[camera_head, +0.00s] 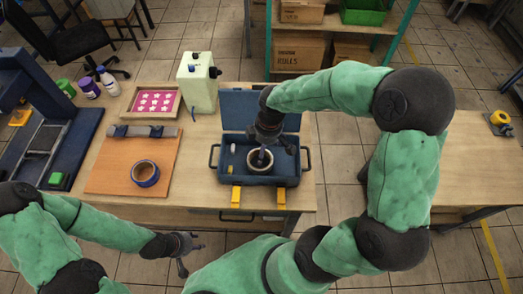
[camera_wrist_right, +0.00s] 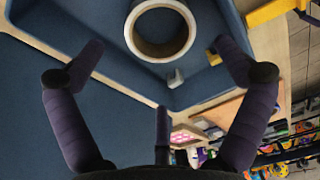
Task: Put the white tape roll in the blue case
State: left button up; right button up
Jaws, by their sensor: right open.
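The blue case (camera_head: 258,199) stands open on the wooden table, its lid tilted back. The white tape roll (camera_head: 260,171) lies flat inside the case, with its round hole facing up. In the right wrist view the roll (camera_wrist_right: 138,40) shows at the top, on the floor of the case (camera_wrist_right: 115,100). My right gripper (camera_head: 262,154) is just above the roll, with its fingers spread; it is open and empty in the wrist view (camera_wrist_right: 160,72). I cannot tell whether it touches the roll. My left gripper (camera_head: 190,252) is open and empty in front of the table.
An orange board (camera_head: 115,170) holds a dark blue tape roll (camera_head: 145,173) and a grey bar. A framed pink print (camera_head: 153,102) and a pale green machine (camera_head: 198,85) stand behind. A blue press (camera_head: 70,140) is at the left. A small white piece (camera_wrist_right: 176,78) lies in the case.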

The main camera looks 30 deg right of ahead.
jog(key=shift+s+d+r+p, duration=0.1)
jog(key=shift+r+p, duration=0.25)
jog(key=shift+r, duration=1.25)
